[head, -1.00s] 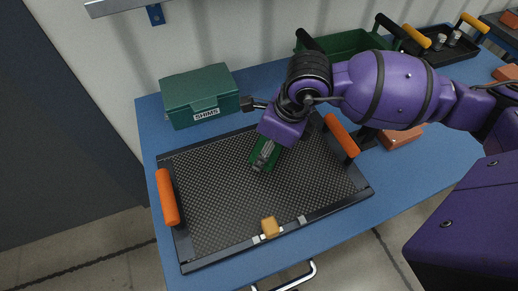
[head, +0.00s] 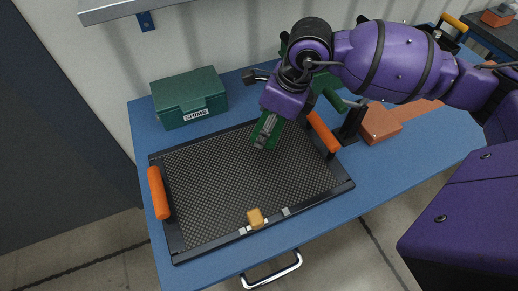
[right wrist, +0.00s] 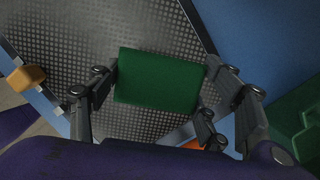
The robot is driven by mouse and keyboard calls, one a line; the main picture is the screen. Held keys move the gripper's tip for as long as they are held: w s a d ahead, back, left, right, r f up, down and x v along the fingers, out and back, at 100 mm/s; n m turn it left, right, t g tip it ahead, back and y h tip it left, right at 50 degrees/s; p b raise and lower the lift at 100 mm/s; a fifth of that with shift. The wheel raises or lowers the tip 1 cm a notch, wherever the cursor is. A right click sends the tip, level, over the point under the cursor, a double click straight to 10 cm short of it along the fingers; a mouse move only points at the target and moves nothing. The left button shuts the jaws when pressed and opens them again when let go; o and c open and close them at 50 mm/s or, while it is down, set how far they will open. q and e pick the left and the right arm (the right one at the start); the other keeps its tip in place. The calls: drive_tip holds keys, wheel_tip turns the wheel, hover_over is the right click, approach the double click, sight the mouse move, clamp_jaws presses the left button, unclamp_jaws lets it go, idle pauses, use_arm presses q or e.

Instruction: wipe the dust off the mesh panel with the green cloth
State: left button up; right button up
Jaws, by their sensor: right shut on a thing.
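The mesh panel (head: 215,205) lies flat on the blue table, a dark frame with an orange handle (head: 158,193) at its left side and another (head: 323,134) at its right. My right gripper (head: 267,132) is over the panel's back right part, shut on the green cloth (head: 262,140). In the right wrist view the cloth (right wrist: 160,80) is a folded green pad between the fingers, with mesh around it. I cannot tell whether it touches the mesh, nor make out dust clearly. My left gripper is not in view.
A green SHIMS box (head: 188,97) stands behind the panel. A small yellow-orange block (head: 255,218) sits at the panel's front rim. A reddish block (head: 380,124) lies right of the panel, near my right arm. A wall shelf (head: 120,10) juts out at upper left.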

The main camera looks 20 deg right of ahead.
wheel_tip(320, 180, up, 2)
drive_tip(key=shift+w+r+p, duration=0.1)
drive_tip(key=shift+p, duration=0.25)
drive_tip(key=shift+a+r, duration=0.1)
drive_tip(key=shift+r, duration=0.3)
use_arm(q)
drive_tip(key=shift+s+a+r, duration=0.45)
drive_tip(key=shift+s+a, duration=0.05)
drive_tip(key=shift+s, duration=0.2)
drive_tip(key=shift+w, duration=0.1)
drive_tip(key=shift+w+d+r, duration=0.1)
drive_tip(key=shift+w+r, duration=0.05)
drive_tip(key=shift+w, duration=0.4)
